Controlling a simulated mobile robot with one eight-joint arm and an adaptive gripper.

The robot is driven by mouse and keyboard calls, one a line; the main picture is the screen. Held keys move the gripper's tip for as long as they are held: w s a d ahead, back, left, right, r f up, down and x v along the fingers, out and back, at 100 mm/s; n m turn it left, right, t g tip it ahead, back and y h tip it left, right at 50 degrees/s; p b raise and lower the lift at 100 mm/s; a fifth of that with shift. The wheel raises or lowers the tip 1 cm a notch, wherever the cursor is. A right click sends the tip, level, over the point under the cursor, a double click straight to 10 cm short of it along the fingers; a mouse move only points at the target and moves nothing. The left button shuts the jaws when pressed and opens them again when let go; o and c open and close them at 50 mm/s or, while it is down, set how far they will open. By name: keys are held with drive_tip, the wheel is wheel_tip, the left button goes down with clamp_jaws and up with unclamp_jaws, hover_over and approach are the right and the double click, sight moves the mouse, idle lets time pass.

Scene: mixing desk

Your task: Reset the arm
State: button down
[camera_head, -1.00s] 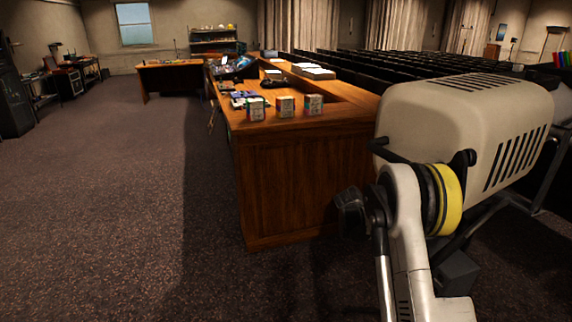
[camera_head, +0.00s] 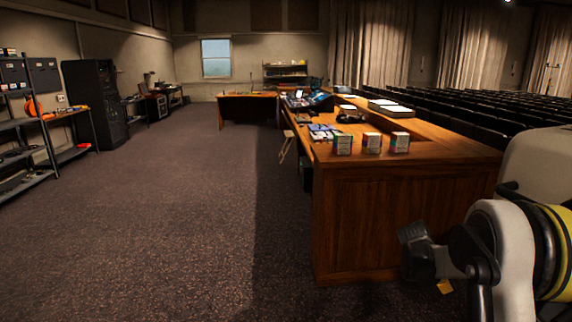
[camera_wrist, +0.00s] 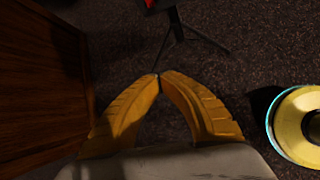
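My gripper (camera_wrist: 158,76) shows in the wrist view as two yellow fingers. Their tips meet, and nothing shows between them. It hangs over the dark carpet beside a wooden panel. In the head view my arm (camera_head: 515,255) is bent at the lower right, in front of the near end of the wooden desk (camera_head: 385,225). A small yellow bit, perhaps a fingertip, shows low by the desk there; most of the gripper is hidden.
Several small boxes (camera_head: 372,143) stand on the desk's near end. A dark wooden panel (camera_wrist: 40,75) is close on the left in the wrist view, with a black stand (camera_wrist: 180,32) ahead. A shelf (camera_head: 20,125) stands far left. The carpet (camera_head: 170,220) is clear.

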drive_tip(key=s+a+r+m+t+y, duration=0.2)
drive_tip(key=s+a+r+m, duration=0.2)
drive_tip(key=s+a+r, duration=0.3)
drive_tip(key=s+a+r+m+t+y, duration=0.1)
drive_tip(key=s+a+r+m, duration=0.25)
drive_tip(key=a+r, duration=0.45)
drive_tip(key=s+a+m+t+y, duration=0.1)
drive_tip(key=s+a+m, duration=0.4)
drive_tip(key=s, duration=0.5)
drive_tip(key=s+a+m+t+y, duration=0.1)
drive_tip(key=s+a+m+y, duration=0.2)
drive_tip(key=s+a, duration=0.6)
drive_tip(key=shift+s+r+m+t, duration=0.2)
drive_tip(key=shift+s+m+t, duration=0.25)
drive_tip(key=shift+m, duration=0.4)
